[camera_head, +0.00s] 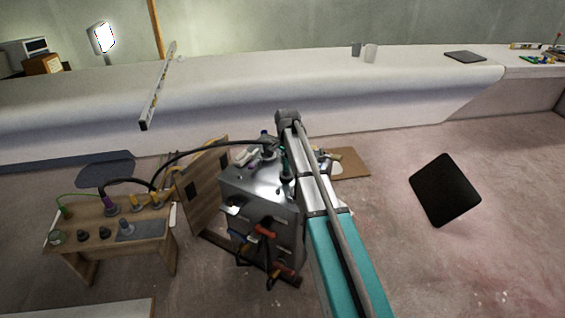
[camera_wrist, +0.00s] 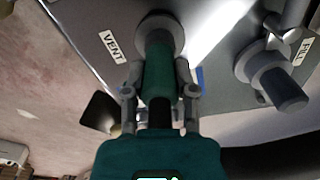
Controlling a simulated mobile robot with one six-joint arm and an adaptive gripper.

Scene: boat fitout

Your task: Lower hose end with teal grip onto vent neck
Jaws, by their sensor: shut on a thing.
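My gripper (camera_wrist: 158,72) is shut on the teal grip (camera_wrist: 158,78) of the hose end in the wrist view, one finger on each side. The vent neck (camera_wrist: 158,27), a grey stub with a round flange, stands on the metal tank (camera_wrist: 225,75) beside the VENT label (camera_wrist: 112,46). The grip lines up with the neck and overlaps its outline. I cannot tell whether the hose end touches it or sits around it. In the head view the tank (camera_head: 252,190) is at the centre, and my arm hides part of its top.
A capped-looking neck (camera_wrist: 275,84) beside the FILL label (camera_wrist: 304,50) is close on the right. A wooden bench (camera_head: 150,228) with several hose ends and fittings stands left of the tank. A black hose (camera_head: 195,147) arches toward the tank top. Floor right of the tank is mostly clear.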

